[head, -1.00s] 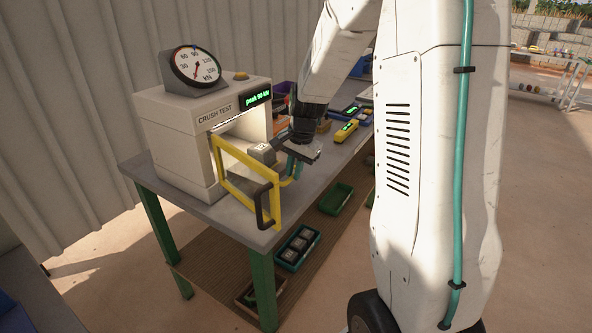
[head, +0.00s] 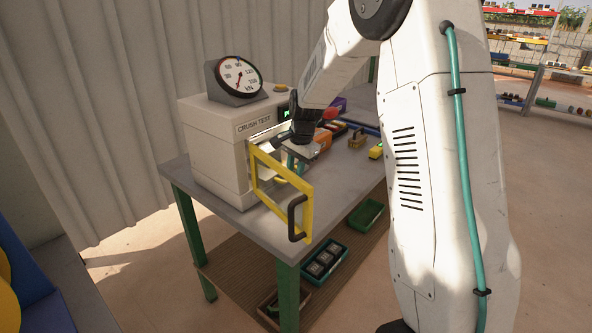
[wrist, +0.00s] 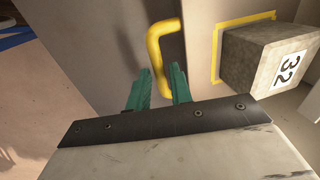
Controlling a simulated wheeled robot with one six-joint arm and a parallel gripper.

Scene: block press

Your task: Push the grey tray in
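The grey tray (wrist: 198,42) shows in the wrist view, with a bent yellow handle (wrist: 155,42) on its front. A grey block (wrist: 265,60) labelled 32 sits on it inside a yellow outline. My gripper (wrist: 160,72) is at the handle, its teal fingers a little apart and the handle's near end between their tips. Whether they press on it I cannot tell. In the head view my gripper (head: 295,168) is at the opening of the white press (head: 215,145), behind the yellow-framed door (head: 308,205), which stands open. There the tray is mostly hidden by the door and my arm.
The press stands on a grey workbench (head: 238,222) with green legs. The open door with its dark handle (head: 297,220) juts over the bench's front edge. An orange bin (head: 321,141) and a yellow item (head: 376,151) lie further along. Green boxes (head: 366,215) stand on the lower shelf.

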